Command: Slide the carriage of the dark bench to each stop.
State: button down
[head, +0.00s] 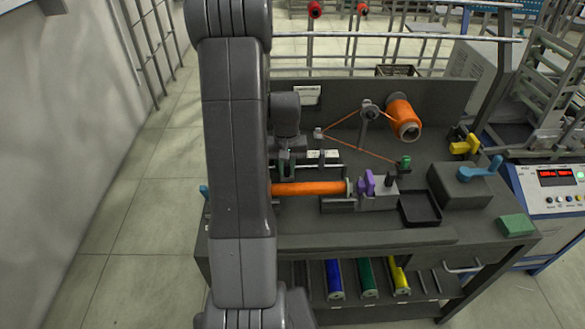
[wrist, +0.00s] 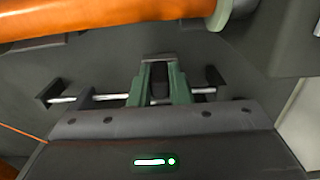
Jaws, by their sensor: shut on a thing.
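The dark bench (head: 300,228) stands in front of me, with an upright back panel. A thin bright rail (wrist: 105,97) runs across the wrist view, with a dark end block at the left (wrist: 50,92) and at the right (wrist: 214,78). My gripper (wrist: 160,78) has its green fingers shut on a dark block, the carriage (wrist: 160,91), between these ends and apart from both. In the head view my gripper (head: 287,166) is low over the bench, just right of my arm. The carriage is hidden there, and my arm covers the left part of the bench.
An orange bobbin (head: 310,188) lies close in front of the rail. Orange thread runs from a spool (head: 403,117) past a guide arm. A purple clamp (head: 367,183), a black tray (head: 420,208) and a blue-handled box (head: 460,184) stand to the right.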

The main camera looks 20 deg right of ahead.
jog(key=c, duration=1.4)
grip_release()
jog(key=shift+o, duration=0.2)
jog(key=shift+r, duration=0.15)
notch_tip(320, 180, up, 14)
jog(key=shift+f, duration=0.2)
jog(key=shift+f, duration=0.1)
notch_tip(320, 180, down, 14)
jog(key=shift+r, duration=0.15)
jog(key=shift+d, duration=0.3)
jog(key=shift+r, duration=0.1)
